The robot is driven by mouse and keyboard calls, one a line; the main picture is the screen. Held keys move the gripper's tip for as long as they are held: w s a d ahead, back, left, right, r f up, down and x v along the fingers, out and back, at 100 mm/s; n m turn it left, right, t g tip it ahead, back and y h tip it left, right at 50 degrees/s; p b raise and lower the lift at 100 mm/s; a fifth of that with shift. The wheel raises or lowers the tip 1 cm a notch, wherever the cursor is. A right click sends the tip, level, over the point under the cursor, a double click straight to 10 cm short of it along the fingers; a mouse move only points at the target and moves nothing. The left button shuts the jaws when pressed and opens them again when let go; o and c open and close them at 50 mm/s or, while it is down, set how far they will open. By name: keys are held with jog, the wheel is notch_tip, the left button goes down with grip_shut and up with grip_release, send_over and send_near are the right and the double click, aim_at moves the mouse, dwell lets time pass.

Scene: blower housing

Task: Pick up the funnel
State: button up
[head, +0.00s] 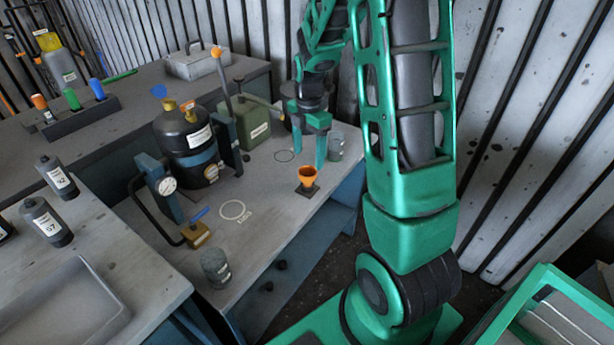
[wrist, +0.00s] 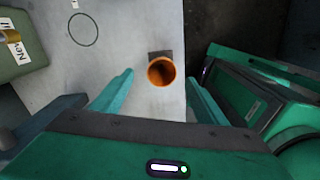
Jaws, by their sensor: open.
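The funnel (head: 308,176) is orange and stands upright on a small dark square base (head: 305,189) near the right edge of the grey bench. In the wrist view the funnel (wrist: 161,71) shows from above as an orange ring with a dark inside. My gripper (head: 310,150) has its two green fingers pointing down, above and behind the funnel in the head view. In the wrist view my gripper (wrist: 160,84) is open and empty, with the funnel seen between and slightly beyond the fingertips. The fingers do not appear to touch it.
A grey jar (head: 335,146) stands close to the right of my fingers. A green canister (head: 252,122) is behind and left. A black tank (head: 187,142) with a gauge stands further left. The bench edge lies close to the funnel.

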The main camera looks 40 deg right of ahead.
aim_at(306, 171)
notch_tip(306, 171, down, 3)
jog(key=shift+r, duration=0.15)
jog(key=shift+s+a+f, duration=0.1)
jog(key=shift+a+f, duration=0.15)
jog(key=shift+f, duration=1.1)
jog(key=shift+a+f, duration=0.2)
jog(key=shift+f, duration=1.1)
jog(key=c, duration=0.9)
